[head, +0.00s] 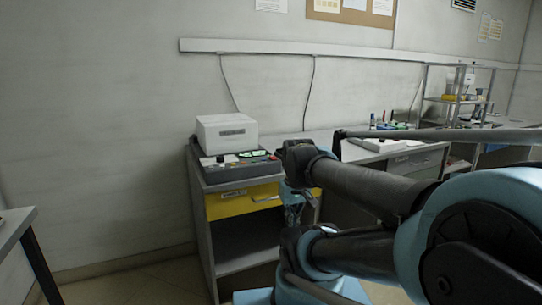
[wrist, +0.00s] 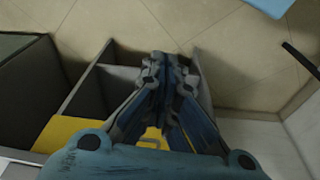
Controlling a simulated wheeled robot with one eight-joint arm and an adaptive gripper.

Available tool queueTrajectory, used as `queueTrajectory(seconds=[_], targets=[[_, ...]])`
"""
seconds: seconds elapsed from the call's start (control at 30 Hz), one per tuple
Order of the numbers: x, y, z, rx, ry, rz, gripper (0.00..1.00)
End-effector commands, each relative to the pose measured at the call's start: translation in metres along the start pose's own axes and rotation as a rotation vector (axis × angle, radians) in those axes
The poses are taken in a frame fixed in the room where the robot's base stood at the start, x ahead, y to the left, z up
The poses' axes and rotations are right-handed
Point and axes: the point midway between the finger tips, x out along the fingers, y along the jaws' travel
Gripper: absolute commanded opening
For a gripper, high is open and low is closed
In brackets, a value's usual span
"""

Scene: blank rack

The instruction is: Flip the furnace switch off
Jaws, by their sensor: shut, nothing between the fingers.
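The furnace (head: 226,133) is a white box with a dark slot on its front, standing on the cabinet by the wall in the head view. A dark control panel (head: 237,162) with green and red parts lies at its front edge. I cannot tell which part is the switch or how it is set. My gripper (wrist: 168,62) is shut and empty, its fingers together in the wrist view, pointing down past the cabinet front toward the floor. It is apart from the panel. The furnace does not show in the wrist view.
The cabinet has a yellow drawer (head: 241,200) with a handle and an open shelf (head: 240,240) below. A bench (head: 400,155) with small items and a wire rack (head: 466,90) stand to the right. Another table (head: 14,226) edges in at left. The floor between is clear.

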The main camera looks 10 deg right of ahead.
Motion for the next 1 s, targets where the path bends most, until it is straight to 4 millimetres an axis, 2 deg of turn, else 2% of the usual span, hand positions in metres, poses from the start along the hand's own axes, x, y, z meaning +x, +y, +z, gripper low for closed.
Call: queueTrajectory(seconds=[0.2, 0.5, 1.0], targets=[[-0.041, 0.005, -0.047, -0.215, -0.007, -0.006, 0.00], [-0.090, 0.012, -0.116, -0.536, -0.018, -0.018, 0.00], [-0.149, 0.024, -0.237, -1.069, -0.025, -0.046, 0.00]])
